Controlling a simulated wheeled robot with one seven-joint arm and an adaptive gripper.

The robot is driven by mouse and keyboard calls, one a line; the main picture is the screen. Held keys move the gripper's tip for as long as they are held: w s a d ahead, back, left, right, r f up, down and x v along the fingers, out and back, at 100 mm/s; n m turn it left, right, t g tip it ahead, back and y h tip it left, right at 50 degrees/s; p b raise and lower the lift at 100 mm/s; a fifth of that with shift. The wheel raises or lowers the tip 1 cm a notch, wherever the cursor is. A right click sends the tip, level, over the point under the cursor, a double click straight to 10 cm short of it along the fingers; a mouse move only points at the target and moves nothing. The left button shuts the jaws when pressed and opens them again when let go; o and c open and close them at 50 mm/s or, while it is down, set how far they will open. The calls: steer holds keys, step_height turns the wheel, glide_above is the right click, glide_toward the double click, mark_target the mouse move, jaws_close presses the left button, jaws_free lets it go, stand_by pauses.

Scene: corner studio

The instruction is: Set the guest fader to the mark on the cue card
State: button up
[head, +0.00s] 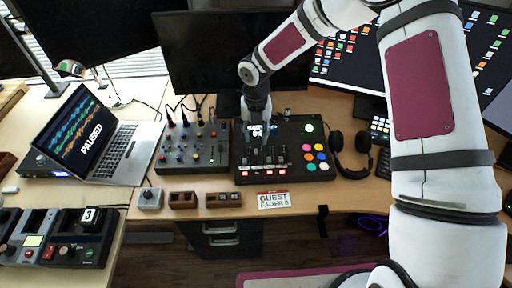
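The cue card (274,201) is white with a red top edge and lies at the desk's front edge. It reads "GUEST FADER" and a digit that looks like 6 or 8. A black fader console (316,135) stands behind it, with coloured round pads on its right, a small lit screen and a row of red-lit buttons. My gripper (257,146) points down over the console's left part, among the faders. Its fingers are dark against the black console, so I cannot tell their opening or any contact. The guest fader cannot be singled out.
A grey knob mixer (194,148) stands left of the console, and headphones (350,155) lie to its right. A laptop (97,137) reads "PAUSED". Small brown boxes (183,200) line the front edge. My arm covers the right side.

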mark_target(256, 151)
step_height(256, 151, down, 7)
steer(key=shift+r+p, duration=0.1)
steer(key=shift+p, duration=0.25)
jaws_close()
